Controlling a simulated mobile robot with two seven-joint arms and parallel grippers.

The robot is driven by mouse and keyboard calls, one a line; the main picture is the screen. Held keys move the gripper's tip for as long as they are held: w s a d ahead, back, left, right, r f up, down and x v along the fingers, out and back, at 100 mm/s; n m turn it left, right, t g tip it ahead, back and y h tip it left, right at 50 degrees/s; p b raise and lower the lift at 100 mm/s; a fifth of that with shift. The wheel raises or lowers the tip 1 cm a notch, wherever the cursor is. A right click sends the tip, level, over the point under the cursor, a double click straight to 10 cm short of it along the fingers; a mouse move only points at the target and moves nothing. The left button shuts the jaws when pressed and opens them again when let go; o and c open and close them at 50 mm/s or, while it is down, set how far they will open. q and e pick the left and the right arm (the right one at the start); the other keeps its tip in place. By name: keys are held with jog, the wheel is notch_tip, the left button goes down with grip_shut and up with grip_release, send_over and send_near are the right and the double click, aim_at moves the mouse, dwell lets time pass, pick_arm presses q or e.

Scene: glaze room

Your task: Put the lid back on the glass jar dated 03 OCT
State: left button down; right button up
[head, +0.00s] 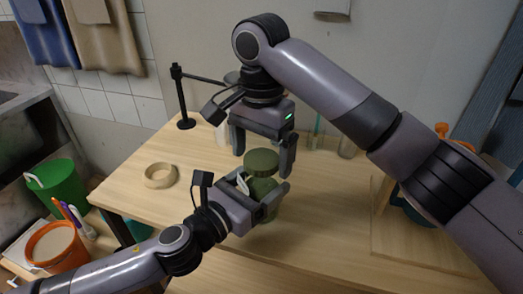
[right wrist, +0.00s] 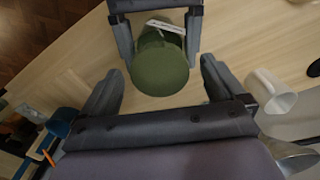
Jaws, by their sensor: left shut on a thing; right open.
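The glass jar (head: 263,187) is dull green and stands upright near the table's front middle. My left gripper (head: 267,181) is shut on its body. A round, darker green lid (head: 262,161) shows at the jar's top; I cannot tell whether it is fully seated. In the right wrist view, the lid (right wrist: 159,72) is seen from above and hides most of the jar. A white tag (right wrist: 165,27) is beside it, its writing unreadable. My right gripper (head: 262,158) is open and points down, its fingers on either side of the lid, with gaps showing in the right wrist view.
Clear glasses (head: 346,147) stand behind my right gripper. Green (head: 57,188) and orange (head: 55,246) buckets are left of the table.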

notch_tip(320, 180, up, 12)
dwell(0.7)
pick_arm(q)
grip_release()
jog(key=shift+a, duration=0.1)
jog(key=shift+b+v, duration=0.35)
jog(key=shift+v, duration=3.2)
pick_arm(e)
jog(key=shift+f, duration=0.3)
